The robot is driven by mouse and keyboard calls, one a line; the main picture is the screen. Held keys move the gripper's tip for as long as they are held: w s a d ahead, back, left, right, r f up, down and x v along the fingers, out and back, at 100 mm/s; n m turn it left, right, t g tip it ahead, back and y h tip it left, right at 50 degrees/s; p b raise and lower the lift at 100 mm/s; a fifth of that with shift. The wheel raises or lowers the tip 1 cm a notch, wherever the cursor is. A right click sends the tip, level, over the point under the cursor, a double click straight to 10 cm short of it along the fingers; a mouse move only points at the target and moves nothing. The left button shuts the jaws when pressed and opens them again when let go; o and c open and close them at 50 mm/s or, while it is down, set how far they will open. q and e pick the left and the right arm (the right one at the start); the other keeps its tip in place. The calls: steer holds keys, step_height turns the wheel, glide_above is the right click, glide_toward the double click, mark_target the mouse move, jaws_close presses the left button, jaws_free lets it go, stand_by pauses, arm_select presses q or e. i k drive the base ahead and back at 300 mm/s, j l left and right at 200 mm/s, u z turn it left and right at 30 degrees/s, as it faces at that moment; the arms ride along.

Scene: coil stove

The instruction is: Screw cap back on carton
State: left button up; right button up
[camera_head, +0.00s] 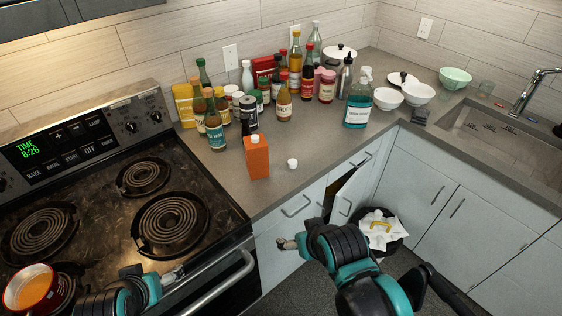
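An orange carton (257,158) stands upright on the grey counter, just right of the stove, with a small white spout on top. A small white cap (292,163) lies on the counter to the right of the carton, apart from it. My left gripper (160,274) is low over the front of the stove, well short of the carton. My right gripper (289,243) is in front of the counter's front edge, below the cap and apart from it. Neither gripper appears to hold anything, but their finger openings are too small and dark to judge.
Several bottles and jars crowd the counter behind the carton, including a blue soap bottle (358,103). The coil stove (110,210) holds an orange pot (30,290). A cabinet door (347,192) stands ajar by a bin (400,237). Counter around the cap is clear.

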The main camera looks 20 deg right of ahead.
mark_target(255, 146)
steer(key=i+l+u, duration=0.15)
steer(key=l+u, duration=0.25)
steer(key=l, duration=0.15)
steer(key=l+u, duration=0.4)
steer(key=l, duration=0.15)
steer(key=l+u, duration=0.4)
steer(key=l, duration=0.2)
